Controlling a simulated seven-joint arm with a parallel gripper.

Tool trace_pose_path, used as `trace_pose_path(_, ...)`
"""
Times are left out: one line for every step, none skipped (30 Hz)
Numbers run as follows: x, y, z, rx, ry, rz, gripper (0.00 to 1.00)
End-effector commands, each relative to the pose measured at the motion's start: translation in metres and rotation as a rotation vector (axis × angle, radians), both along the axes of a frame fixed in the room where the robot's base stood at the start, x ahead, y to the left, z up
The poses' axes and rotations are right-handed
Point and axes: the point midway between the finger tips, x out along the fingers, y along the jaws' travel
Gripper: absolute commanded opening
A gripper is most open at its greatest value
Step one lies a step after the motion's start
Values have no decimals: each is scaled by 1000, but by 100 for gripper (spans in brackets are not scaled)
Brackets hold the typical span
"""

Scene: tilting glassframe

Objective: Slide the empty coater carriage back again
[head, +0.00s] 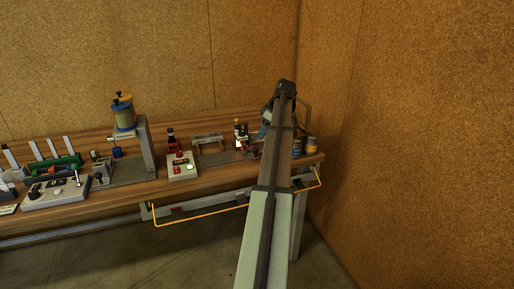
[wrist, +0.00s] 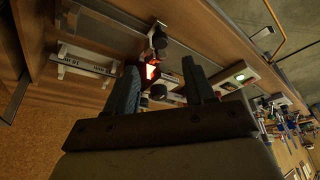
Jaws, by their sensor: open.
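What looks like the coater carriage (head: 241,138), a small upright piece with dark, white and red parts, stands on the bench at the left of my arm's end. In the wrist view the same piece appears as a red-lit part with dark round knobs (wrist: 160,41). My gripper (wrist: 160,68) is open, its two grey fingers apart, with the red-lit part showing between them. Whether the fingers touch it cannot be told. In the head view my arm hides most of the gripper.
A control box (head: 181,166) with a lit button stands left of the carriage. A small bridge-like frame (head: 208,139) is behind it. Jars (head: 311,147) stand at the bench's right end, near the corner walls. A yellow rail (head: 200,212) runs along the bench (head: 134,194) front.

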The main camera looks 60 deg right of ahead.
Motion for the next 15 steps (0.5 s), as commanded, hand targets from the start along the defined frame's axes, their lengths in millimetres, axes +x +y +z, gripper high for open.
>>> trace_pose_path(4, 1, -10, 1, 0, 0, 54)
trace_pose_path(6, 1, -15, 2, 0, 1, 54)
trace_pose_path(9, 1, -22, 2, 0, 1, 54)
trace_pose_path(11, 1, -26, 2, 0, 1, 54)
trace_pose_path(13, 1, -31, 1, 0, -1, 54)
trace_pose_path(15, 1, -38, 1, 0, -1, 54)
trace_pose_path(17, 1, -43, 2, 0, 0, 54)
trace_pose_path(19, 1, -47, 2, 0, 0, 54)
trace_pose_path(22, 1, -53, 1, -1, -1, 54)
trace_pose_path(24, 1, -57, 0, -1, -1, 54)
trace_pose_path(25, 1, -61, 1, -1, -1, 54)
trace_pose_path(28, 1, -66, 1, 0, -1, 54)
trace_pose_path(29, 1, -70, 1, -1, -1, 54)
trace_pose_path(30, 1, -73, 1, -1, -1, 54)
trace_pose_path(32, 0, -76, 0, -1, -1, 54)
